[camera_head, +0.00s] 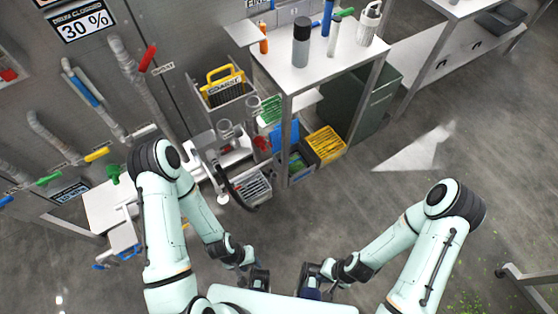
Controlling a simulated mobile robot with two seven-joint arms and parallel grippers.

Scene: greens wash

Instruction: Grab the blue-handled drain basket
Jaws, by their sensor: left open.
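Two things show blue and could be the blue-handled drain basket; I cannot tell which from here. A pale box-like thing with blue parts (124,240) is at the lower left, beside a white ledge. A blue slotted piece (288,137) stands among the baskets under the table, partly hidden by a table leg. My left gripper (258,280) is open, low in the middle of the picture, apart from both. My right gripper (312,277) is just to its right, with something dark blue at it; its jaws are too small to read.
A basket with a yellow handle (222,84) sits by the wall. Yellow (326,143) and green (270,110) pieces are near the steel table (290,77), which carries bottles. A dark hose (236,190) curves beside a grey crate. The floor on the right is largely clear.

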